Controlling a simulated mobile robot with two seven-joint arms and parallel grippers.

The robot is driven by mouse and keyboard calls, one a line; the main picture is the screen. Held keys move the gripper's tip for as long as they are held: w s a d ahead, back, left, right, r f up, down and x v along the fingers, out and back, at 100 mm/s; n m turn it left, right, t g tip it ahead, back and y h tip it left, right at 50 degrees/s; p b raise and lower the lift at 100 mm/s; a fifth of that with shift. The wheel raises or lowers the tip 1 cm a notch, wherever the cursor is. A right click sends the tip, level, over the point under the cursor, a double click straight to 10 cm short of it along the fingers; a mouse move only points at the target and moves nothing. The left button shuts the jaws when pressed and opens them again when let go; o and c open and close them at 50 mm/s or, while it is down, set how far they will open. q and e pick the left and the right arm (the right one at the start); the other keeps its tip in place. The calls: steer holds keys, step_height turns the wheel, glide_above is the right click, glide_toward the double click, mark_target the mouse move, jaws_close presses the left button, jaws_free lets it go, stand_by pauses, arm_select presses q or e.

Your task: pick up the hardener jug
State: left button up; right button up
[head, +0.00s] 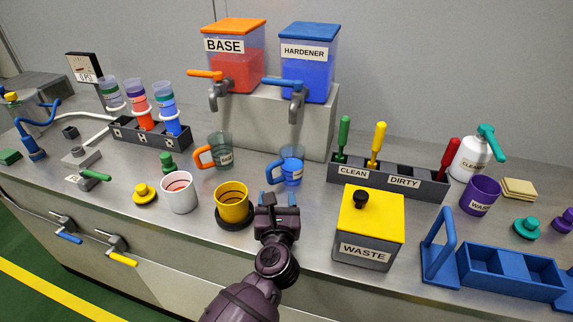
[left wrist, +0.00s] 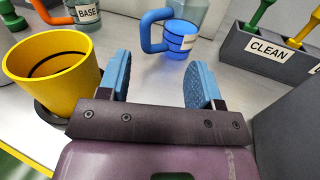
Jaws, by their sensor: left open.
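The hardener jug (head: 292,170) is a clear jug with a blue lower part and a blue handle on its left side. It stands upright on the bench below the dispensers. In the left wrist view the jug (left wrist: 181,40) is ahead of the fingers, its handle toward the left. My left gripper (head: 279,203) is open and empty, on the near side of the jug and apart from it. Its two blue finger pads (left wrist: 160,80) show in the wrist view with clear space between them. My right gripper is not in view.
A yellow cup (head: 233,203) on a dark round base stands left of my gripper. The grey waste bin (head: 365,250) with a yellow lid stands to the right. The base jug (head: 222,153) is left of the hardener jug. The clean/dirty tool rack (head: 432,191) is behind right.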

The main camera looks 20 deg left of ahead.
mark_target(284, 170)
arm_select(q)
steer(key=shift+s+a+f+n, duration=0.15)
steer(key=shift+s+a+n, duration=0.1)
steer(key=shift+n, duration=0.55)
steer(key=shift+a, duration=0.1)
steer(key=x, duration=0.4)
steer(key=shift+w+a, duration=0.15)
steer(key=shift+w, duration=0.25)
steer(key=shift+f+b+x, duration=0.2)
steer(key=shift+f+x, duration=0.05)
steer(key=shift+x, duration=0.9)
steer(key=shift+f+b+x, duration=0.15)
steer(key=shift+f+x, duration=0.1)
steer(key=shift+x, duration=0.9)
steer(key=shift+w+a+r, duration=0.1)
steer(key=shift+w+a, duration=0.05)
steer(key=shift+w, duration=0.45)
jaws_close()
